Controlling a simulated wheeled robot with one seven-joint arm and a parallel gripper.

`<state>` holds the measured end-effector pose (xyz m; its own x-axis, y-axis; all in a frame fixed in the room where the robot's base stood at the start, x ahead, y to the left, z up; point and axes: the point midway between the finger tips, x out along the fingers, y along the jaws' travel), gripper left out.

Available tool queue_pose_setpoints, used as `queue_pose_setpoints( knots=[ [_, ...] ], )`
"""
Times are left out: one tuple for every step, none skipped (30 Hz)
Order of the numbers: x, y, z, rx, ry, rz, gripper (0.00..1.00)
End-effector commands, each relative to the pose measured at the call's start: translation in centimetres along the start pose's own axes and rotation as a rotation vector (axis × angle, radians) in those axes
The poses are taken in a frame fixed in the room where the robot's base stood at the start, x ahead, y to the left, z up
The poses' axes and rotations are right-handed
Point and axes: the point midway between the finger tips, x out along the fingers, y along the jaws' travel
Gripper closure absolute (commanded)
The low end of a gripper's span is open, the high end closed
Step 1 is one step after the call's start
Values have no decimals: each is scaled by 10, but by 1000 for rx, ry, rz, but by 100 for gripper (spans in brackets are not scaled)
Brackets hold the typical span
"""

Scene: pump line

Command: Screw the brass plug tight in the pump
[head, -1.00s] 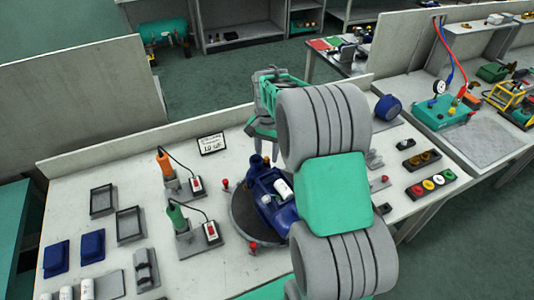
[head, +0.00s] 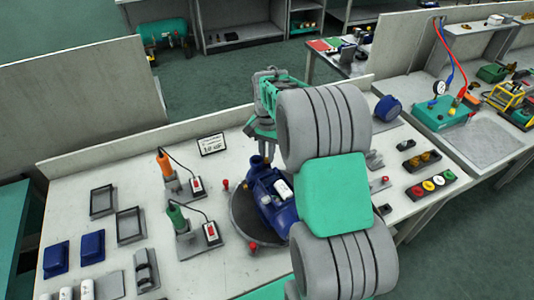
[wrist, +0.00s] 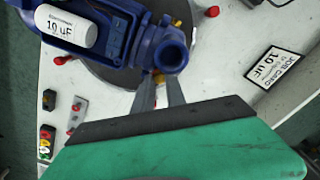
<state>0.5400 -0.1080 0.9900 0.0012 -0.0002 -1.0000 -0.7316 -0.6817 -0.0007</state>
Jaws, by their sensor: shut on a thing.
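The blue pump (head: 272,190) sits on a dark round plate (head: 240,218) on the bench. In the wrist view, the pump (wrist: 122,22) shows a white capacitor marked 10 uF (wrist: 68,26) and a round blue port (wrist: 172,56). Another brass part (wrist: 178,22) shows on the pump. In the head view, my gripper (head: 264,153) is over the pump's far end.
A job card (head: 211,144) stands behind the pump. Orange (head: 164,164) and green (head: 177,216) corded tools stand left of it. Red knobs (head: 225,184) stand by the plate. Trays of buttons (head: 431,184) lie right. My arm covers the bench's middle right.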

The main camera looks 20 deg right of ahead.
Motion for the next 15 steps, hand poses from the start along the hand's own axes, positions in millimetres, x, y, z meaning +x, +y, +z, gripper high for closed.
queue_pose_setpoints(
  knots=[
    [4, 3, 4, 55, -13, 9, 100],
    [4, 3, 4, 102, -12, 9, 100],
    [4, 3, 4, 164, -12, 10, 100],
    [4, 3, 4, 205, -12, 10, 100],
    [4, 3, 4, 237, -12, 10, 100],
    [4, 3, 4, 263, -12, 11, 100],
    [4, 3, 4, 271, -12, 11, 100],
    [4, 3, 4, 273, -12, 11, 100],
    [4, 3, 4, 272, -12, 11, 100],
    [4, 3, 4, 272, -12, 11, 100],
    [4, 3, 4, 271, -13, 11, 100],
    [4, 3, 4, 271, -13, 11, 100],
    [4, 3, 4, 274, -13, 11, 100],
    [4, 3, 4, 288, -13, 11, 100],
    [4, 3, 4, 321, -12, 11, 100]
  ],
)
